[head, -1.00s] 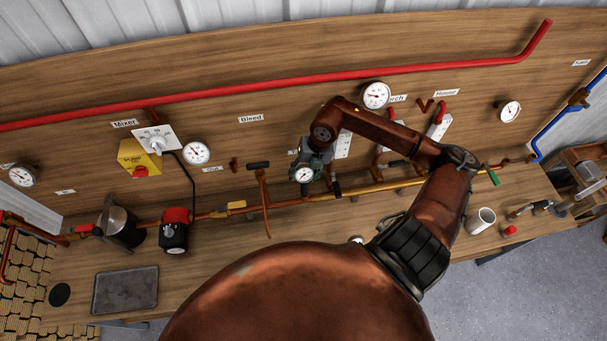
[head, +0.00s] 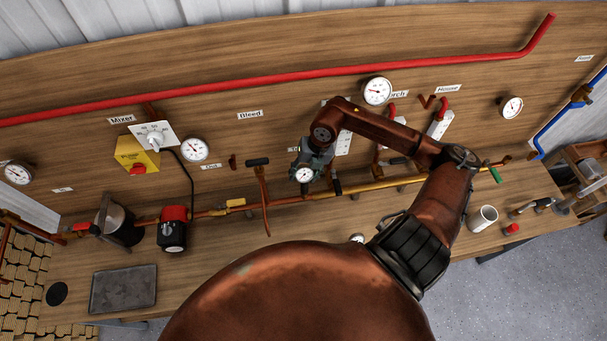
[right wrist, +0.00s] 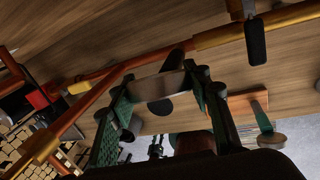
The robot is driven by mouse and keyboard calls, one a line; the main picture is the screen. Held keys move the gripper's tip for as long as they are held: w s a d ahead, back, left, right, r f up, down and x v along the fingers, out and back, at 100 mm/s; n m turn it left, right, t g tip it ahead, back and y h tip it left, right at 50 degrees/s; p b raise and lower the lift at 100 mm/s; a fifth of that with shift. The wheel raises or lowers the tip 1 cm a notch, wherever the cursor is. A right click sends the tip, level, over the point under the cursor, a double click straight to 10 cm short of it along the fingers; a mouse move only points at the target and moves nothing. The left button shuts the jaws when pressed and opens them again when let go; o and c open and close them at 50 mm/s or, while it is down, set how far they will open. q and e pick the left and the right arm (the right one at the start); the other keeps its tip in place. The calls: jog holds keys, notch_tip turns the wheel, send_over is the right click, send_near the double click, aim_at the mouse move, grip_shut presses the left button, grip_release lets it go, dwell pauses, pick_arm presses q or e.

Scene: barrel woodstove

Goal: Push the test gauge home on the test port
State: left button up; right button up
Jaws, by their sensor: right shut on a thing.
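The test gauge (head: 304,175), a small round white dial, is in my right gripper (head: 306,164) in front of the board, at the gas pipe. In the right wrist view the two green-padded fingers of the right gripper (right wrist: 158,92) are closed on a silver body (right wrist: 160,86), seen edge-on, with dark parts above and below it. The test port is hidden behind the gripper and gauge in the head view. I cannot tell whether the gauge touches it or how far it is seated. My left gripper is not in view.
The copper and yellow gas pipe (head: 375,187) runs along the board close to the gripper. A T-handled upright (head: 264,197) stands just left. A red-topped regulator (head: 173,228), a grey tray (head: 123,289) and a white mug (head: 482,218) are on the bench.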

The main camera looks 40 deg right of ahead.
jog(key=o, duration=1.4)
jog(key=shift+c, duration=0.2)
jog(key=shift+p+v, duration=1.8)
jog(key=shift+v, duration=1.25)
jog(key=shift+d+r, duration=0.1)
jog(key=shift+r, duration=0.05)
jog(key=v, duration=1.1)
jog(key=shift+r, duration=0.3)
